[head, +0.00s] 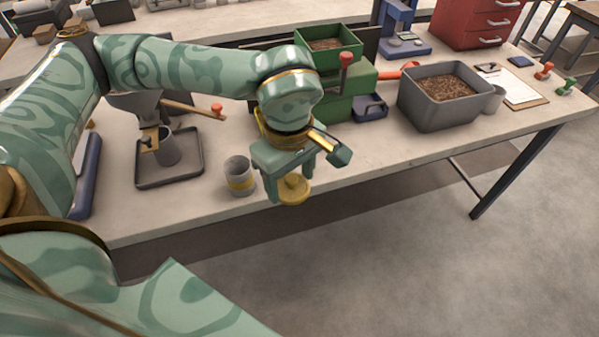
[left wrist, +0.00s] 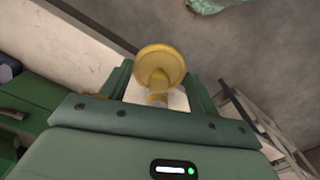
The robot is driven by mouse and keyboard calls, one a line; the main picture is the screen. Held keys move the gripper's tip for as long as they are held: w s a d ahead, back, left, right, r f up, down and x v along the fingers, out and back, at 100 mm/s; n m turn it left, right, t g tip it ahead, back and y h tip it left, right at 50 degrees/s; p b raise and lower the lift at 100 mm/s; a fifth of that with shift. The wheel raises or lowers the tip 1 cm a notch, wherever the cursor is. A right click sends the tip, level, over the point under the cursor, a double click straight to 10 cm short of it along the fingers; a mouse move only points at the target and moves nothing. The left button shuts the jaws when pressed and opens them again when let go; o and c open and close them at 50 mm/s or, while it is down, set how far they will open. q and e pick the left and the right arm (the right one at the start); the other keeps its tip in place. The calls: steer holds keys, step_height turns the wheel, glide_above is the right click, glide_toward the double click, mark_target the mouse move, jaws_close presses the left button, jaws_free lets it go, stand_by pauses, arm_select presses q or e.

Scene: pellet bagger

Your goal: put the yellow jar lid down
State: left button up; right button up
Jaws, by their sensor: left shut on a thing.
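The yellow jar lid (head: 295,192) is a round disc with a knob. My left gripper (head: 290,184) is shut on the lid, fingers pointing down, at the front edge of the bench. In the left wrist view the lid (left wrist: 160,63) shows between the fingers of the gripper (left wrist: 158,92), with the floor behind its disc. I cannot tell how high the lid is above the bench. My right gripper is out of view.
A grey tray (head: 150,182) with a cup stands to the left. Green boxes (head: 330,105) stand behind my arm. A grey bin of brown pellets (head: 415,112) is to the right. Bare bench (head: 385,142) lies between gripper and bin; floor lies beyond the front edge.

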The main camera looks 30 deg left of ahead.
arm_select(q)
steer(key=w+a+f+b, duration=0.1)
steer(key=w+a+f, duration=0.1)
steer(key=w+f, duration=0.1)
steer(key=w+a+f+b, duration=0.1)
steer(key=w+a+f, duration=0.2)
steer(key=w+a+f+b, duration=0.1)
steer(key=w+a+f, duration=0.1)
steer(key=w+f, duration=0.1)
steer(key=shift+w+a+b, duration=0.35)
steer(key=shift+w, duration=0.05)
steer(key=f, duration=0.1)
steer(key=f+b, duration=0.1)
steer(key=f, duration=0.2)
steer(key=shift+w+a+b, duration=0.25)
steer(key=shift+b, duration=0.15)
steer(key=shift+r, duration=0.15)
steer(key=o, duration=0.9)
steer(key=shift+o, duration=0.2)
